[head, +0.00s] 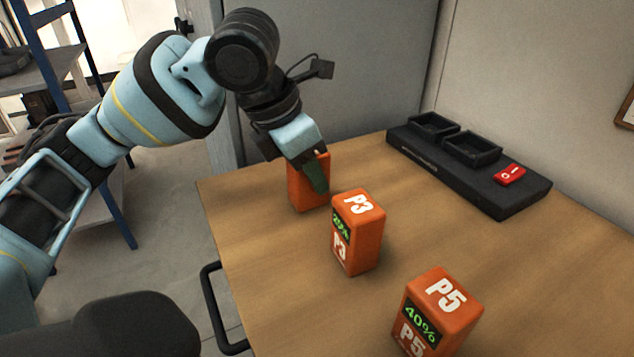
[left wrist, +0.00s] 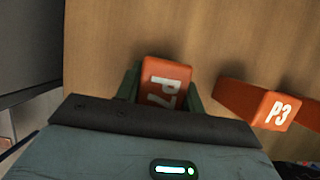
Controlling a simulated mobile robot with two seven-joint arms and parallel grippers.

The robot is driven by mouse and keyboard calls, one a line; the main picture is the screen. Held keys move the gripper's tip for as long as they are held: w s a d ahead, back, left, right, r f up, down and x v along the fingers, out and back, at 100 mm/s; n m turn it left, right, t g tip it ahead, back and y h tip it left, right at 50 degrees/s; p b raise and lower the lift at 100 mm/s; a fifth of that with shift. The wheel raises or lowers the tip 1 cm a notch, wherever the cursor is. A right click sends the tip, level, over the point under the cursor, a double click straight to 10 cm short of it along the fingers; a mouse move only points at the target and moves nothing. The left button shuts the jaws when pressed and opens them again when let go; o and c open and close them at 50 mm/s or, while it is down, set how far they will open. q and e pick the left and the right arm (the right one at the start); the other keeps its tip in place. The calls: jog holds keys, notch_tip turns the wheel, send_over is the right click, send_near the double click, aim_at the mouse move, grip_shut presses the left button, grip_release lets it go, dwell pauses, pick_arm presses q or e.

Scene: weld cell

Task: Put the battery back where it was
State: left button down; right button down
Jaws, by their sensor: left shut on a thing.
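An orange battery (head: 306,189) stands on the wooden table near its far left edge. Its top reads P7 in the left wrist view (left wrist: 165,84). My left gripper (head: 316,174) is shut on it from above, with a green finger on each side. A second orange battery, P3 (head: 357,232), stands just to its right and nearer, marked 25% or similar; it also shows in the left wrist view (left wrist: 262,104). A third, P5 (head: 438,313), stands nearest and shows 40%. My right gripper is not seen.
A black charger (head: 470,177) with two empty bays and a red switch (head: 509,174) lies at the table's back right. The wooden table (head: 520,270) is bare between charger and batteries. A shelf (head: 75,85) stands at the left.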

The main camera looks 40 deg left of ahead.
pick_arm(q)
jog(key=shift+a, duration=0.15)
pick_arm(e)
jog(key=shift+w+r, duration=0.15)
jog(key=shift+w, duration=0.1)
pick_arm(q)
jog(key=c, duration=1.1)
grip_release()
jog(key=shift+c, duration=0.2)
jog(key=shift+o, duration=1.3)
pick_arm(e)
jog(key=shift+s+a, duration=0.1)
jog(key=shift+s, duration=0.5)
